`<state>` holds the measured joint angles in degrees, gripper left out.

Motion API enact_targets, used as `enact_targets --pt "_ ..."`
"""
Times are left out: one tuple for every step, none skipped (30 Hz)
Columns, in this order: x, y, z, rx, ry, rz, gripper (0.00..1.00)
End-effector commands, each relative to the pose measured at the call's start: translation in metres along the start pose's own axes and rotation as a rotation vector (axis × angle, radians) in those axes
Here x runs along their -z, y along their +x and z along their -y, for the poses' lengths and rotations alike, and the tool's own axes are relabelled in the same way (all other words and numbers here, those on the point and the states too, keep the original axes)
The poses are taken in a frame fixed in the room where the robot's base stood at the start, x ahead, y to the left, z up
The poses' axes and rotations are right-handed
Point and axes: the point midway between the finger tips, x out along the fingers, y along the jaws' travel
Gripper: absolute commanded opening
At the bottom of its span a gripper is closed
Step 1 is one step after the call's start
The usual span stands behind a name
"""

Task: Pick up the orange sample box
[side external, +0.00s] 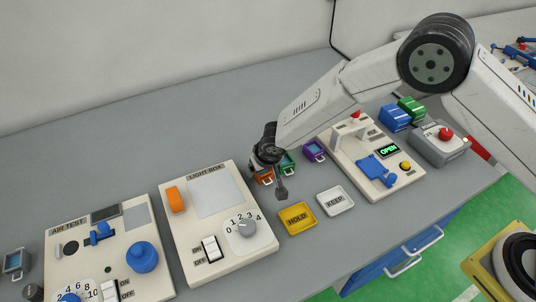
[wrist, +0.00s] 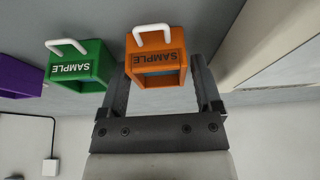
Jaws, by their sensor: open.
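The orange sample box (wrist: 156,62), with a white handle and a SAMPLE label, shows upside down in the wrist view. In the side external view the orange box (side external: 264,178) is partly hidden behind my gripper (side external: 281,194).
A green sample box (wrist: 80,66) stands beside the orange one, and a purple box (side external: 314,151) is further along. The light box panel (side external: 182,232) lies close on the left. Yellow HOLD (side external: 297,218) and white KEEP (side external: 335,201) trays are in front.

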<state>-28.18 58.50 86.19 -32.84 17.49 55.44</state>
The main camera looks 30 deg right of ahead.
Motion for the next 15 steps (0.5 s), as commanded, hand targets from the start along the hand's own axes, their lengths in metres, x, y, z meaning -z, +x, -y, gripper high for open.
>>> enact_targets --pt "-0.0001 0.0010 -0.0002 0.000 0.000 0.000 0.82" --pt "-0.0001 0.0012 -0.0002 0.000 0.000 0.000 0.82" --pt "-0.0001 0.0012 -0.0001 0.000 0.000 0.000 0.82" --pt "-0.0001 0.0012 -0.0001 0.000 0.000 0.000 0.82" --pt "-0.0001 0.0011 -0.0001 0.000 0.000 0.000 0.82" --pt "-0.0001 0.0011 -0.0002 0.000 0.000 0.000 0.82" --pt "-0.0001 0.0011 -0.0001 0.000 0.000 0.000 0.82" --pt "-0.0001 0.0011 -0.0001 0.000 0.000 0.000 0.82" --pt "-0.0001 0.0010 -0.0001 0.000 0.000 0.000 0.82" --pt "-0.0001 0.0010 -0.0001 0.000 0.000 0.000 0.82" --pt "-0.0001 0.0010 -0.0001 0.000 0.000 0.000 0.82" --pt "-0.0001 0.0009 -0.0001 0.000 0.000 0.000 0.82" --pt "-0.0001 0.0009 -0.0001 0.000 0.000 0.000 0.82" --pt "-0.0001 0.0009 -0.0001 0.000 0.000 0.000 0.82" --pt "-0.0001 0.0009 -0.0001 0.000 0.000 0.000 0.82"
